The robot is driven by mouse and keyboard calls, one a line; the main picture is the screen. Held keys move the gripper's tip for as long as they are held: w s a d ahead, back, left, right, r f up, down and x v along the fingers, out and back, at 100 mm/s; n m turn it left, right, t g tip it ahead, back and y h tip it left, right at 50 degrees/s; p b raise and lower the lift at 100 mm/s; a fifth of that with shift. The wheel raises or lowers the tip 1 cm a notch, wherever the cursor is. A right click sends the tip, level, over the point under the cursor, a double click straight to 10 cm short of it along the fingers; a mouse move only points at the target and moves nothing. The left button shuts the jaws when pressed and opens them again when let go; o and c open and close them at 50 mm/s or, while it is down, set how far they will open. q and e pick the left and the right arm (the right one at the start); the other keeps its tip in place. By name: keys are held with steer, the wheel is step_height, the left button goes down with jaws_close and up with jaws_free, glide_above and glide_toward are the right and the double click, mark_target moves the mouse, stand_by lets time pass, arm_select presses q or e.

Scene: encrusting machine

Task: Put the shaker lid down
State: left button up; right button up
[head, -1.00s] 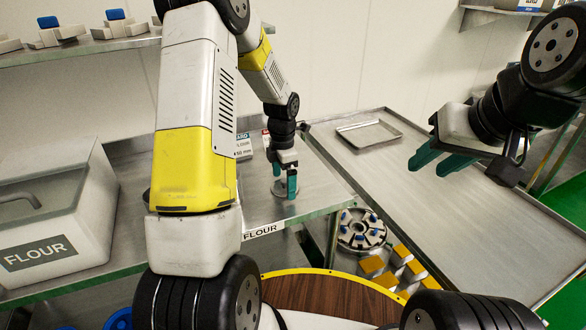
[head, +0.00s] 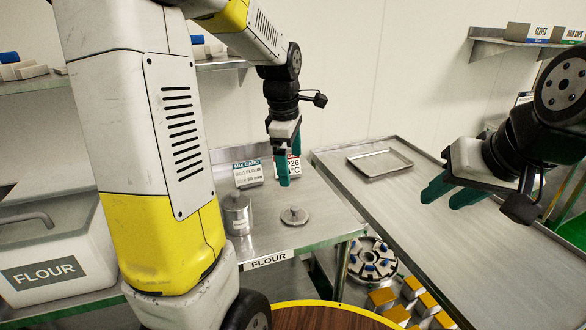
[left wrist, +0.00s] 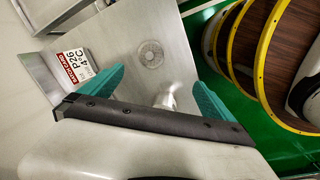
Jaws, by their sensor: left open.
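The shaker lid (head: 294,214), a small grey disc with a raised middle, lies flat on the steel table (head: 265,243). It also shows from above in the left wrist view (left wrist: 150,54). The grey shaker body (head: 236,213) stands upright to its left, partly beside my arm; in the left wrist view it is a pale shape (left wrist: 166,98) between the fingers. My left gripper (head: 285,178) hangs above and behind the lid, its teal fingers spread and empty in the left wrist view (left wrist: 157,80). My right gripper (head: 440,197) is open and empty over the right-hand steel table.
Two cards stand behind the lid: a mix card (head: 248,174) and a P26 card (head: 292,167). A flour bin (head: 50,255) is at left. A shallow tray (head: 380,162) lies on the largely clear right table (head: 440,230). A round machine part (head: 370,260) sits below.

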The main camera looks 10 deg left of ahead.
arm_select(q)
steer(key=s+d+r+m+t, duration=0.1)
steer(key=s+r+m+t, duration=0.1)
steer(key=s+m, duration=0.7)
steer(key=s+d+r+m+t+h, duration=0.1)
steer(key=s+r+m+t, duration=0.1)
steer(key=s+r+m, duration=0.3)
steer(key=shift+s+r+m+t+h, duration=0.25)
steer(key=shift+s+m+t+h, duration=0.05)
steer(key=shift+s+m, duration=1.9)
